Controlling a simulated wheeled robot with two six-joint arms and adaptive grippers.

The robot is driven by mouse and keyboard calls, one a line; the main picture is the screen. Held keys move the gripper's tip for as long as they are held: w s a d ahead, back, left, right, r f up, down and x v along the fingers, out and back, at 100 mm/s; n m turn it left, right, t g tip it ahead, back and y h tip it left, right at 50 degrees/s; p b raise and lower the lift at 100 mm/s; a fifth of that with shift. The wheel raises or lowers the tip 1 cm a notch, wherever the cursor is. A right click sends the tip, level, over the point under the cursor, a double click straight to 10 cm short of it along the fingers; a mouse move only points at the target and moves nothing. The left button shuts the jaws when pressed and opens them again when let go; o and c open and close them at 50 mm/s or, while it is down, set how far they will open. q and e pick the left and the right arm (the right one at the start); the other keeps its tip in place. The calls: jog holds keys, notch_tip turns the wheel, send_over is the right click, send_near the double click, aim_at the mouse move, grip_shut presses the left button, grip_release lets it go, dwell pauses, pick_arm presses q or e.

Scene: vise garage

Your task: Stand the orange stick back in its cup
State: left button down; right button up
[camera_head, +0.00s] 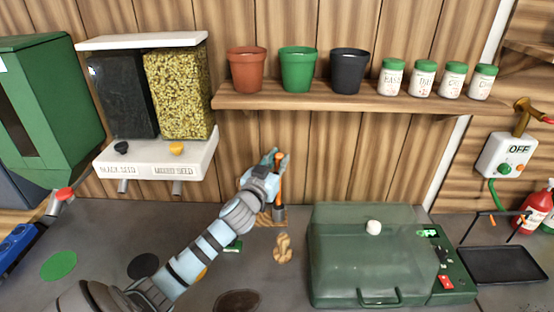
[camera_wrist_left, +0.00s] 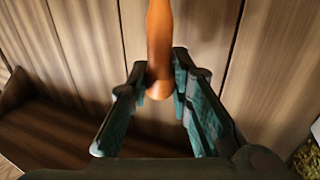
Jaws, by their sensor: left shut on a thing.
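My left gripper (camera_head: 274,158) is shut on the orange stick (camera_head: 279,187) in front of the plank wall. In the head view the stick is roughly upright, its lower part showing below the fingers. A small grey cup (camera_head: 279,213) is directly below it on a wooden base. The stick's lower end appears at the cup's top; I cannot tell whether it is inside or just in front. In the left wrist view the stick (camera_wrist_left: 158,45) sits between the fingertips of my left gripper (camera_wrist_left: 160,85), its rounded end near them. My right gripper is not in view.
A green-lidded machine (camera_head: 365,255) stands right of the cup. A tan knotted object (camera_head: 283,248) lies in front of the cup. A wooden shelf (camera_head: 350,102) with pots and jars is above; a seed dispenser (camera_head: 155,160) hangs at the left.

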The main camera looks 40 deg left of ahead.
pick_arm(q)
jog(key=f, duration=0.1)
jog(key=f+b, duration=0.1)
jog(key=shift+w+f, duration=0.3)
jog(key=shift+w, duration=0.1)
jog(key=shift+a+f+b, duration=0.1)
jog(key=shift+f+b, duration=0.25)
jog(key=shift+b, duration=0.15)
jog(key=shift+s+f+b, duration=0.3)
jog(key=shift+f+b, duration=0.2)
jog(key=shift+b, duration=0.1)
jog(key=shift+f, duration=0.35)
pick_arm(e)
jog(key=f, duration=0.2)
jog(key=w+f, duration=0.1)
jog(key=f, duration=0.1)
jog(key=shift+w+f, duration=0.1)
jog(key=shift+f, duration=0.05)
pick_arm(q)
jog(key=shift+w, duration=0.1)
jog(key=c, duration=1.4)
grip_release()
jog(key=shift+o, duration=0.8)
jog(key=o, duration=0.5)
